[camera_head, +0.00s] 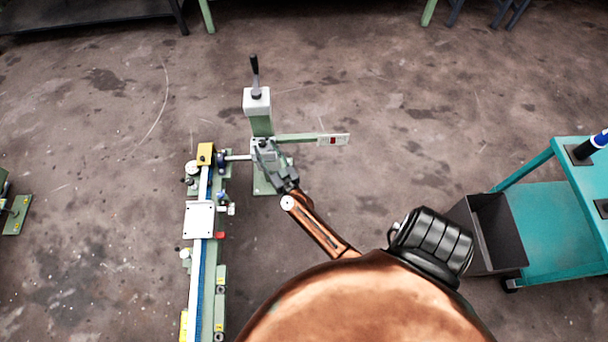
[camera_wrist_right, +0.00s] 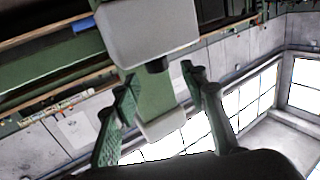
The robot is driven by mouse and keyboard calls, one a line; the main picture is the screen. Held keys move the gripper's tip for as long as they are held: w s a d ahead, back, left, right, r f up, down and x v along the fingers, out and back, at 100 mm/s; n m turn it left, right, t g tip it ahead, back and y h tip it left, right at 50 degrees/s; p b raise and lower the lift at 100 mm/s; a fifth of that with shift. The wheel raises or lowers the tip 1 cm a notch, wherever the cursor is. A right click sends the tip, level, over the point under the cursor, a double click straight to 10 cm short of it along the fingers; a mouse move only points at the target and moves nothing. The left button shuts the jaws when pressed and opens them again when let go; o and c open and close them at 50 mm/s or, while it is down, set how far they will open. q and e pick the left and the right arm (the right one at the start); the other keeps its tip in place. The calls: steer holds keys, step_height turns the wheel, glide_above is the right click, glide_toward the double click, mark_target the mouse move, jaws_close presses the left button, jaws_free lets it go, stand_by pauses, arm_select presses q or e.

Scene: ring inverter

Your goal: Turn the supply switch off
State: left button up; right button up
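A small white panel with a red part (camera_head: 333,140) sits at the end of a green bar on the upright machine in the head view; it may carry the supply switch, but its setting is too small to read. The machine has a white box (camera_head: 257,103) with a black lever (camera_head: 255,75) on a green column. My right gripper (camera_head: 264,150) is beside the column, left of the panel and apart from it. In the right wrist view its fingers (camera_wrist_right: 160,100) are spread, with the green column (camera_wrist_right: 152,92) and white box (camera_wrist_right: 150,30) beyond. My left gripper is out of view.
A narrow rail station (camera_head: 203,260) with a white plate (camera_head: 199,219) and yellow block (camera_head: 206,153) stands left of my right arm. A teal table (camera_head: 560,215) and dark bin (camera_head: 492,235) stand at the right. The floor right of the panel is clear.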

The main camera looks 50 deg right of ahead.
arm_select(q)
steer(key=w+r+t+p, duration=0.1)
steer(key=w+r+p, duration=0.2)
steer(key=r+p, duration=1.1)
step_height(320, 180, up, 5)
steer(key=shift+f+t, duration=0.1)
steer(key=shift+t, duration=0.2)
arm_select(e)
steer(key=s+a+f+n+g+y, duration=0.1)
steer(key=s+a+f+g+y, duration=0.1)
steer(key=s+f, duration=0.3)
steer(key=s+a+f+n+g+y, duration=0.2)
steer(key=s+a+f, duration=0.2)
steer(key=s, duration=0.7)
steer(key=s+a+f+n+g+y, duration=0.1)
steer(key=s+a+f, duration=0.3)
steer(key=s, duration=0.5)
step_height(320, 180, down, 3)
steer(key=shift+r+n+g+y, duration=0.15)
steer(key=shift+n+g+y, duration=0.15)
steer(key=shift+g+y, duration=0.55)
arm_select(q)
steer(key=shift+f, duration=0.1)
